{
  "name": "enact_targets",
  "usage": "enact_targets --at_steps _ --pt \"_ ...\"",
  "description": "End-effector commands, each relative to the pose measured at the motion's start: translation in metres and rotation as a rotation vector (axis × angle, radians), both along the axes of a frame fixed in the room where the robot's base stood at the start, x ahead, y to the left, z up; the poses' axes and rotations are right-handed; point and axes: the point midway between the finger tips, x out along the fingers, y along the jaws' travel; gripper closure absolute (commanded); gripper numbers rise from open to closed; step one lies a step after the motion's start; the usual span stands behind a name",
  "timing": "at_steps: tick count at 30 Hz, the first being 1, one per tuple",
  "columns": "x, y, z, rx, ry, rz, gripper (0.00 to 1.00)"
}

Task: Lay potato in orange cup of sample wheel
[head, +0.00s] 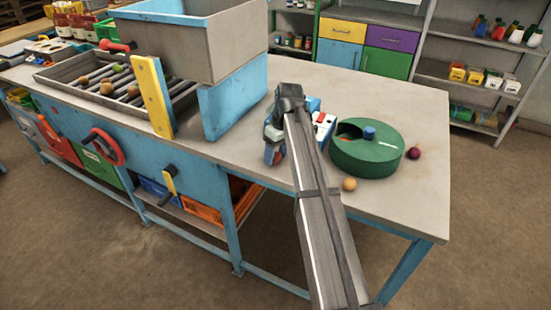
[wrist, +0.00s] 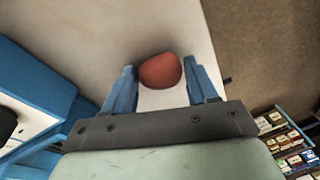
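A reddish-brown rounded potato (wrist: 160,71) sits between the fingertips of my gripper (wrist: 160,75) in the wrist view, over the pale tabletop. The blue fingers stand apart on either side of it; firm contact is not clear. In the head view my gripper (head: 275,150) is low over the table's front part, left of the sample wheel, with a bit of red between its fingers. The sample wheel (head: 367,155) is a green drum with a blue knob and an opening at its upper left.
A yellowish ball (head: 349,184) lies in front of the wheel and a dark red one (head: 413,152) to its right. A white, red and blue item (head: 323,125) stands behind my arm. The grey hopper (head: 205,40) and roller tray (head: 115,85) fill the left. The table's right end is clear.

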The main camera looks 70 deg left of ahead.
Motion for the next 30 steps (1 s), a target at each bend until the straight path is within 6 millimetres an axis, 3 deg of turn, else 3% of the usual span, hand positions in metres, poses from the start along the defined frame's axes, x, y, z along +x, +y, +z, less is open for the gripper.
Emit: enact_targets --at_steps 12,20,30 --pt "0.0 0.0 0.0 0.0 0.0 0.0 0.81" --pt "0.0 0.0 0.006 0.001 0.0 0.0 0.81" --pt "0.0 0.001 0.061 0.001 0.0 0.001 0.81"
